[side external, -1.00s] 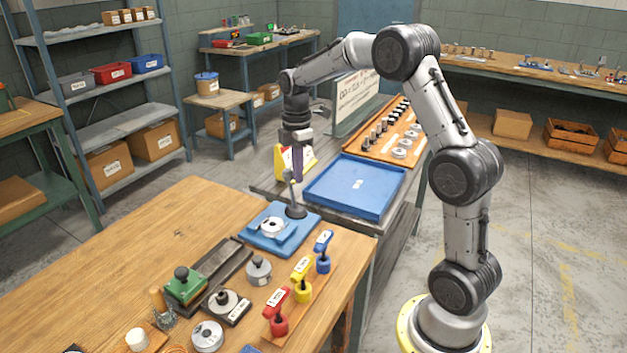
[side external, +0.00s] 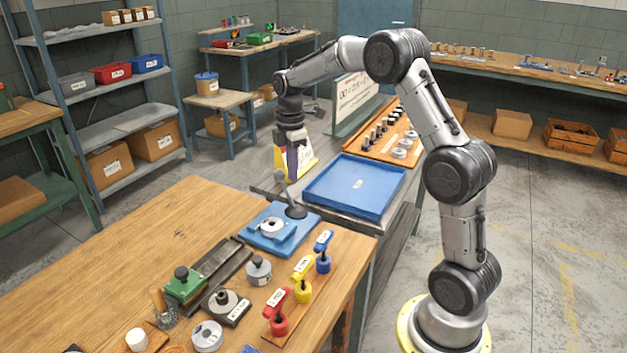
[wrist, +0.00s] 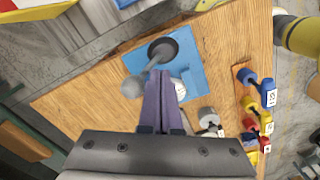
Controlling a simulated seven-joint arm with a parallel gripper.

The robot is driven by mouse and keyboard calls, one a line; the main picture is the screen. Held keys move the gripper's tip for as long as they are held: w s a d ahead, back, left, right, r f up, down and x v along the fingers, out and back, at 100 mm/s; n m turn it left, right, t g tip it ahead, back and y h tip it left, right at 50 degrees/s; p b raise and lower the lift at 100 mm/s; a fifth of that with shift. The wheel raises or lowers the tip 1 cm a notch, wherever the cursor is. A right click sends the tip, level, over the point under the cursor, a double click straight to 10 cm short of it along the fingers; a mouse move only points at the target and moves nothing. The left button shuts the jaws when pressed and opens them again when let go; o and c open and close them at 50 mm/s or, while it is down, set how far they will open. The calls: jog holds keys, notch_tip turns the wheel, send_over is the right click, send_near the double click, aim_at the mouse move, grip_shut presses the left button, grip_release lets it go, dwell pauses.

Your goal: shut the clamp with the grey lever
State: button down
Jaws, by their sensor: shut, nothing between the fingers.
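The clamp has a blue base plate (side external: 262,239) at the far end of the wooden bench, with a round metal part (side external: 271,227) on it. Its grey lever (side external: 287,194) rises from a dark round foot (side external: 297,211) and leans left, with a ball knob at its upper end. In the wrist view the lever (wrist: 153,64) runs from the dark foot to the knob (wrist: 132,86). My gripper (side external: 293,177) is shut and empty, its purple fingers just right of the knob. In the wrist view the fingertips (wrist: 158,74) overlap the lever; I cannot tell whether they touch it.
A blue tray (side external: 355,186) lies on the grey table behind the clamp. Red, yellow and blue handled pieces (side external: 302,280) stand in a rack to the front right. A green-topped block (side external: 185,283) and grey round parts lie nearer. The bench's left side is clear.

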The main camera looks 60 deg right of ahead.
jog(key=shift+s, duration=0.15)
jog(key=shift+s+r, duration=0.1)
jog(key=shift+s, duration=0.35)
notch_tip(320, 180, up, 7)
jog(key=shift+r, duration=0.15)
dwell(0.6)
